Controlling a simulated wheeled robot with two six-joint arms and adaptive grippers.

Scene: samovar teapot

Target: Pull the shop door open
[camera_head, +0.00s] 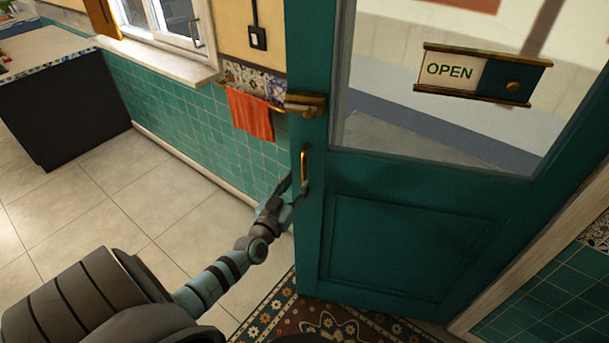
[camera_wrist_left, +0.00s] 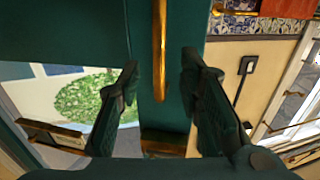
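The shop door (camera_head: 395,235) is dark green with a large glass pane and fills the middle and right of the head view. Its upright brass handle (camera_head: 304,165) is near the left edge of the door. My left gripper (camera_head: 295,190) is at the lower part of this handle. In the left wrist view the brass handle (camera_wrist_left: 159,30) runs between the two dark fingers of the left gripper (camera_wrist_left: 160,64). The fingers are apart, with a gap on each side of the handle. My right gripper is not in view.
A brass latch (camera_head: 305,104) is above the handle. An OPEN sign (camera_head: 450,72) hangs on the glass. A patterned rug (camera_head: 335,325) lies below the door. An orange towel (camera_head: 250,115) hangs on the tiled wall. A dark counter (camera_head: 65,105) stands at left; the tiled floor between is clear.

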